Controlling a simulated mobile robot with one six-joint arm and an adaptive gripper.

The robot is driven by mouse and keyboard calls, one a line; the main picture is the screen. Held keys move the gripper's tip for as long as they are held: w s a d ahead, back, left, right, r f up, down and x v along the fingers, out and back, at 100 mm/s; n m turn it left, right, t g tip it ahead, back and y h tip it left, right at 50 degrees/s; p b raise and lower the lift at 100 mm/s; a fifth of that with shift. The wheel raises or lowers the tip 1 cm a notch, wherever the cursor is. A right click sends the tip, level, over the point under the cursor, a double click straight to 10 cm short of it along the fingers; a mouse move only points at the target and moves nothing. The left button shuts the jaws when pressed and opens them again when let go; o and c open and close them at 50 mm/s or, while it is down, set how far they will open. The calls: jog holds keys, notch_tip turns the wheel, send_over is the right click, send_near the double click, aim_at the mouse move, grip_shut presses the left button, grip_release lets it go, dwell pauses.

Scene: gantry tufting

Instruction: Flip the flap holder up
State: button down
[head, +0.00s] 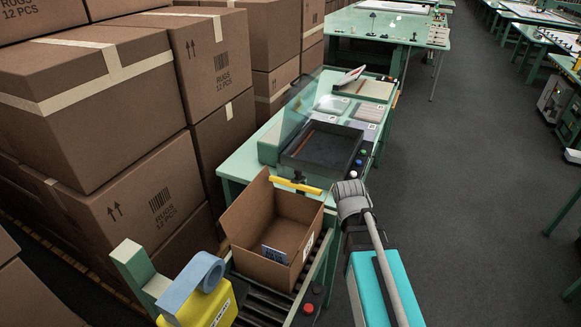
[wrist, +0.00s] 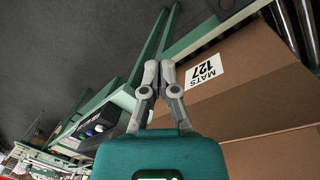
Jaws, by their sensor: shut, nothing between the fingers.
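The flap holder appears to be the yellow bar (head: 295,185) on a dark mount at the far edge of the open carton (head: 262,262) in the head view. It lies roughly level; its hinge is too small to make out. The carton's left flap stands up, and a dark printed packet (head: 274,254) lies inside. In the wrist view my gripper (wrist: 160,66) is shut and empty, beside the carton's labelled side (wrist: 245,85). I cannot tell whether the fingertips touch it. The bar is not recognisable in the wrist view.
The carton sits on a roller conveyor (head: 262,310) with a red button at its end. A yellow tape dispenser (head: 208,305) stands at front left. Beyond is a green bench with a black tray (head: 322,147) and clear cover.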

jog(key=w+a+r+n+t+h+p, duration=0.1)
jog(key=w+a+r+n+t, duration=0.1)
jog(key=w+a+n, duration=0.4)
jog(key=w+a+r+n+t+h+p, duration=0.1)
jog(key=w+a+r+n+t+h, duration=0.1)
jog(key=w+a+r+n, duration=0.3)
jog(key=w+a+r+n+t+h+p, duration=0.1)
jog(key=w+a+r+n+t+p, duration=0.1)
jog(key=w+a+n, duration=0.5)
jog(key=a+r+n, duration=0.1)
jog(key=a+n, duration=0.3)
jog(key=a, duration=0.3)
jog(key=shift+w+a+r+n+t+h, duration=0.2)
jog(key=shift+r+n+t+h, duration=0.1)
jog(key=shift+n+t, duration=0.1)
jog(key=shift+d+f, duration=0.1)
jog(key=shift+f, duration=0.1)
